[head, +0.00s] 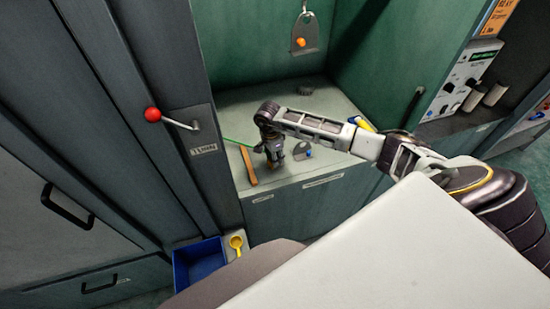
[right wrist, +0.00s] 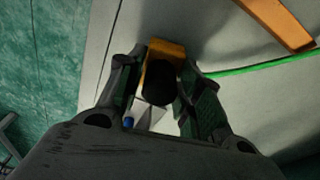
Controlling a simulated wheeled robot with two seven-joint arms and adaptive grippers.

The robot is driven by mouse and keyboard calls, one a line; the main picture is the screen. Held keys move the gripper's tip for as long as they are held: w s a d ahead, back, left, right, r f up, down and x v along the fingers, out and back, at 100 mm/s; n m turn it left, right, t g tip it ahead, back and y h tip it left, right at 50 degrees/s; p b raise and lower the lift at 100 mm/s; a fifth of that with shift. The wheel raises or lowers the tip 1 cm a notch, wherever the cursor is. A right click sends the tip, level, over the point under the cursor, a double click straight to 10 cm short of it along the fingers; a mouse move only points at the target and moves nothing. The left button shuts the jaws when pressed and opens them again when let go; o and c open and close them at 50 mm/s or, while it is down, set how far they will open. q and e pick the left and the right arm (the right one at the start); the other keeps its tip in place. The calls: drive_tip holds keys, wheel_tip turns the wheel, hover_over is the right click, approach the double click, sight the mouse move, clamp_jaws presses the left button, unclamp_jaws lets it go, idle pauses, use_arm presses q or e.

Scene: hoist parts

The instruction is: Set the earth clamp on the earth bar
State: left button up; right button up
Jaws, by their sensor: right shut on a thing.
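The earth bar (head: 248,166) is a flat orange-copper strip lying on the light shelf at its left side. It also shows in the right wrist view (right wrist: 275,22), at the upper right. My right gripper (head: 272,160) points down over the shelf, just right of the bar. In the right wrist view its fingers (right wrist: 158,85) are shut on an orange piece with a dark round part, which looks like the earth clamp (right wrist: 168,47). A green cable (right wrist: 255,68) runs between the gripper and the bar. The clamp appears apart from the bar. My left gripper is not in view.
A grey plate with a blue knob (head: 301,148) stands right of the gripper. A hanging plate with an orange knob (head: 301,43) is on the back wall. A red-knobbed lever (head: 153,114) juts out at left. A blue bin (head: 199,263) sits below.

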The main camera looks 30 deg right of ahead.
drive_tip(key=shift+r+p, duration=0.7)
drive_tip(key=shift+r, duration=0.95)
